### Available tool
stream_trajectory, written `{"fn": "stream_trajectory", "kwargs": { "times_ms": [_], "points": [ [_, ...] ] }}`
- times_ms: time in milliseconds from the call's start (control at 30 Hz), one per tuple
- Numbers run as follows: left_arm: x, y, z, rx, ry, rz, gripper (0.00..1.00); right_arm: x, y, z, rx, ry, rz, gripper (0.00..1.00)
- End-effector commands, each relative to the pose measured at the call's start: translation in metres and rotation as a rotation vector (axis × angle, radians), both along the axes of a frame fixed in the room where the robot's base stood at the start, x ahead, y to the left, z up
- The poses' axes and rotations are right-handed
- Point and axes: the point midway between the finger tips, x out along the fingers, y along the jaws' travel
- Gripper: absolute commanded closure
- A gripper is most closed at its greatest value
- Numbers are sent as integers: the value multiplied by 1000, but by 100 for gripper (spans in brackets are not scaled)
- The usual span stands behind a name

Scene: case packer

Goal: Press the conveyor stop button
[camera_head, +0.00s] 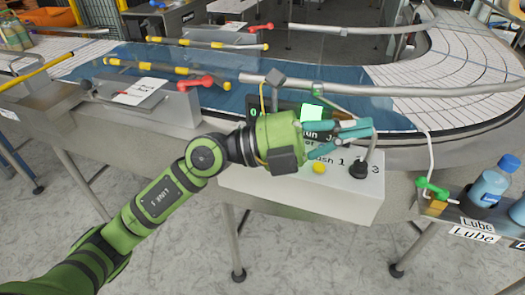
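A white control box (300,200) stands at the conveyor's near edge. It carries a yellow button (319,168), a black knob (359,170) and a bright green lit square (312,112). My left gripper (368,128) is above the box, its teal fingers pointing right with the tips close together. Nothing shows between them. The gripper covers part of the box top and its printed labels, so I see no button clearly marked stop. Whether the fingers touch anything on the box I cannot tell. My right gripper is out of view.
The conveyor (440,80) curves behind the box, with metal guide rails (330,88) along it. Red-handled levers (195,84) sit to the left. Blue bottles (488,182) stand on a ledge marked Lube at the right. The floor in front is clear.

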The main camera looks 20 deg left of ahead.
Motion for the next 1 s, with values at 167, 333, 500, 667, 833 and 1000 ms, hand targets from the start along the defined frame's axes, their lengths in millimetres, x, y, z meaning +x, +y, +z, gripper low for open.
{"fn": "stream_trajectory", "kwargs": {
  "times_ms": [167,333,500,667,833,1000],
  "points": [
    [25,8,-49,499,-103,43,100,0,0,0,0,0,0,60],
    [71,65,-79,921,-97,222,100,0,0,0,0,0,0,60],
    [101,126,-80,1163,-41,410,100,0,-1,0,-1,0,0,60],
    [113,162,-74,1272,5,526,100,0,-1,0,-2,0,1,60],
    [116,175,-71,1307,22,567,100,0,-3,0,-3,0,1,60],
    [116,175,-71,1308,23,568,100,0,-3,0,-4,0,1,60]
  ]
}}
